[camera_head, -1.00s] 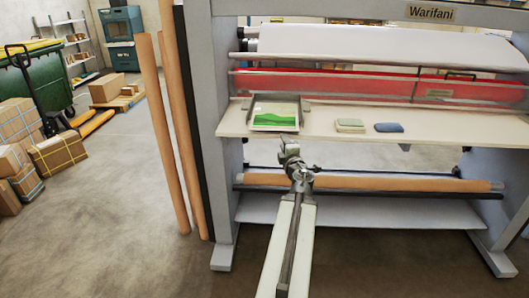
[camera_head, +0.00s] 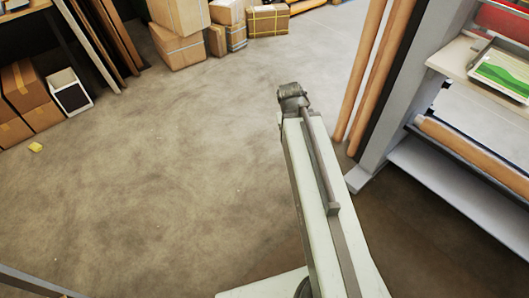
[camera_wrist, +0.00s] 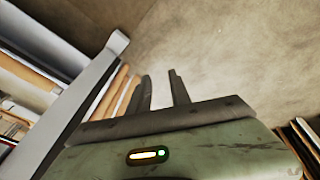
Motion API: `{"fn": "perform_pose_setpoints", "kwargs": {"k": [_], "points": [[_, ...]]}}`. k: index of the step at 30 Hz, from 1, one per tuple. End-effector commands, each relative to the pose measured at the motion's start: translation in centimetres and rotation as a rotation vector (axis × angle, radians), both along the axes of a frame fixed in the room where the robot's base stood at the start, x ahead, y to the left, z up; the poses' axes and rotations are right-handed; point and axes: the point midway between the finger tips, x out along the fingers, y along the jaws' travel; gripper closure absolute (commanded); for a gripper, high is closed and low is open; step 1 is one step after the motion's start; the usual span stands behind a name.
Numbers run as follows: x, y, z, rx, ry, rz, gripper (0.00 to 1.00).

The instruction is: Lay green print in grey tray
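The green print (camera_head: 505,76), a white sheet with a green picture, is at the right edge of the head view. It appears to lie within the rim of the grey tray (camera_head: 478,60) on the laminator's pale shelf. The picture's edge cuts off part of this area. My gripper (camera_head: 292,92) is out over the floor, left of the laminator and well apart from tray and print; its fingers are hard to make out there. In the wrist view my gripper (camera_wrist: 160,80) has two dark fingers apart with nothing between them, pointing at bare floor.
The laminator frame (camera_head: 415,80) and upright brown rolls (camera_head: 362,70) stand right of my arm. Cardboard boxes (camera_head: 180,30) are at the back, more boxes (camera_head: 28,95) at the left. The middle floor is clear.

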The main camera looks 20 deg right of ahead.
Motion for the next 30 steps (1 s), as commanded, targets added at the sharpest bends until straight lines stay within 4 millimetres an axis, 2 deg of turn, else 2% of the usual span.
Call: {"fn": "perform_pose_setpoints", "kwargs": {"k": [1,3,6,7,10,17,20,25,27,30], "points": [[-0.7,4.6,-0.6,0.064,0.060,0.042,0.76],[-2.2,9.6,-1.2,0.144,0.141,0.087,0.76],[-3.9,13.9,-1.4,0.213,0.222,0.131,0.76],[-4.3,14.5,-1.5,0.226,0.238,0.136,0.76],[-4.8,15.5,-1.5,0.243,0.260,0.147,0.76],[-4.8,15.4,-1.3,0.243,0.259,0.147,0.76],[-4.8,15.4,0.4,0.243,0.258,0.146,0.76],[-4.7,15.4,5.1,0.243,0.258,0.146,0.76],[-4.7,15.4,5.4,0.243,0.258,0.146,0.76],[-4.7,15.4,4.7,0.241,0.257,0.146,0.76]]}}
